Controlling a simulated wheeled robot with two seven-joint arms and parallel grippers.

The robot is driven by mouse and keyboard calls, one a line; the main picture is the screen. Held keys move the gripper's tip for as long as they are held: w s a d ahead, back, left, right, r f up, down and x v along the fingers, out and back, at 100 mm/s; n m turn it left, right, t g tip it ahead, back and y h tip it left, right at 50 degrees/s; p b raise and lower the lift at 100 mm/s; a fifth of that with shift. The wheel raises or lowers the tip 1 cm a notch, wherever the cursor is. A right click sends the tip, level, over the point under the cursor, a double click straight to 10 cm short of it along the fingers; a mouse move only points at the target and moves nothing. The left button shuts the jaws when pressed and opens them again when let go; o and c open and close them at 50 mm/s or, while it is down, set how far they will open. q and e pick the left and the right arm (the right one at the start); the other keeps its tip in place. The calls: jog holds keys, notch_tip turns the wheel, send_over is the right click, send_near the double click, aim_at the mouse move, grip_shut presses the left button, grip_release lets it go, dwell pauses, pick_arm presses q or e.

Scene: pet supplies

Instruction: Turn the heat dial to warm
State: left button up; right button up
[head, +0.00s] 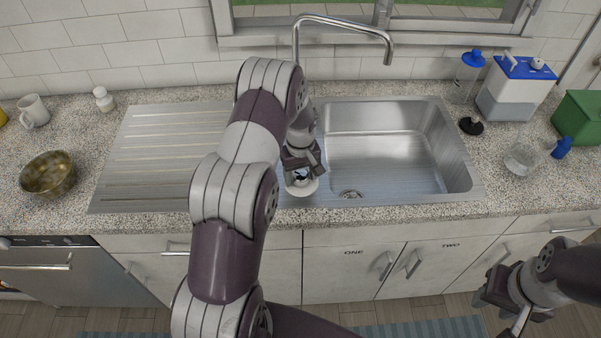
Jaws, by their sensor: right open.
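I cannot make out a labelled heat dial in the head view. My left gripper (301,168) points down at the left edge of the sink basin, over a small round white thing (303,188) with a dark middle. The gripper partly hides this thing; I cannot tell whether they touch or whether the jaws are open. My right gripper (505,305) is open and empty at the lower right, in front of the cabinets.
The steel sink (460,180) has a drainboard (150,160) on its left and a tall faucet (345,27) behind. A mug (34,110), white bottle (103,99) and patterned bowl (47,173) stand left. A blue-lidded container (515,90), glass (520,158) and green box (580,117) stand right.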

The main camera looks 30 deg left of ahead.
pick_arm(q)
jog(key=c, duration=0.5)
jog(key=shift+w+d, duration=0.1)
jog(key=shift+c, duration=1.2)
jog(key=m+b, duration=0.1)
jog(key=m, duration=0.4)
jog(key=shift+m, duration=0.4)
jog(key=m+b, duration=0.1)
jog(key=m, duration=0.4)
jog(key=shift+m, duration=0.6)
